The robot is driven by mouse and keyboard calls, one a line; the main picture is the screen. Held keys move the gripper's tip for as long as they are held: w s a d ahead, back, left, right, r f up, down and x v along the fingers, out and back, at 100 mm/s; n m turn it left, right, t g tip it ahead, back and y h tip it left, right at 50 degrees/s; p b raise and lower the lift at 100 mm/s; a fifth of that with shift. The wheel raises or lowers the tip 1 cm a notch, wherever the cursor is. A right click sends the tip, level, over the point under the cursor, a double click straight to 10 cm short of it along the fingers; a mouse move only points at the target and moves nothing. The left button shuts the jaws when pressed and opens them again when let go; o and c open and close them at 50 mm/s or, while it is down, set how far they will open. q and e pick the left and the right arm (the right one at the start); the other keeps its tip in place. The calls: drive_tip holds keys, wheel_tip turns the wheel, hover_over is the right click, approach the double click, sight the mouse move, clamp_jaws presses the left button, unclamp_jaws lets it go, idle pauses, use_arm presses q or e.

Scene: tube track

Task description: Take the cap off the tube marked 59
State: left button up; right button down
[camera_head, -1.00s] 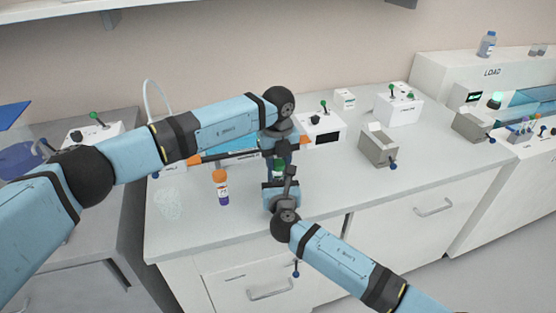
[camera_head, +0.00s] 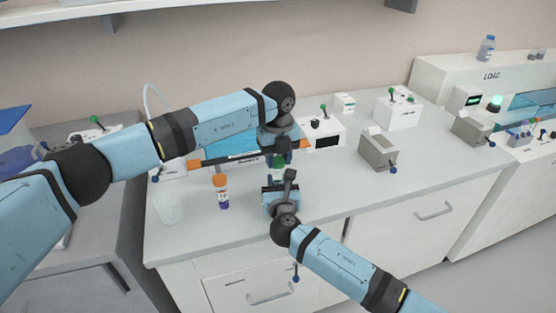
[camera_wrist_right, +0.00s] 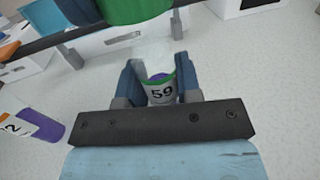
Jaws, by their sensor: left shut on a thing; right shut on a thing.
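The tube marked 59 (camera_wrist_right: 161,92) stands between the fingers of my right gripper (camera_wrist_right: 160,84), which is shut on it. Its label has a green edge, with purple showing behind; its upper part looks clear. A green cap (camera_wrist_right: 125,8) is above it, large at the top of the right wrist view. In the head view the green cap (camera_head: 279,162) is just under my left gripper (camera_head: 280,155), which is shut on it. My right gripper (camera_head: 281,190) is below. I cannot tell whether the cap still touches the tube.
An orange-capped tube with a purple bottom (camera_head: 221,192) stands on the bench to the left. A dark bar with orange ends (camera_head: 222,160) lies behind the grippers. The front right bench is clear.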

sight(278, 160)
use_arm(q)
drive_tip(key=shift+r, duration=0.15)
drive_tip(key=shift+r, duration=1.9)
use_arm(e)
drive_tip(key=c, duration=0.7)
unclamp_jaws()
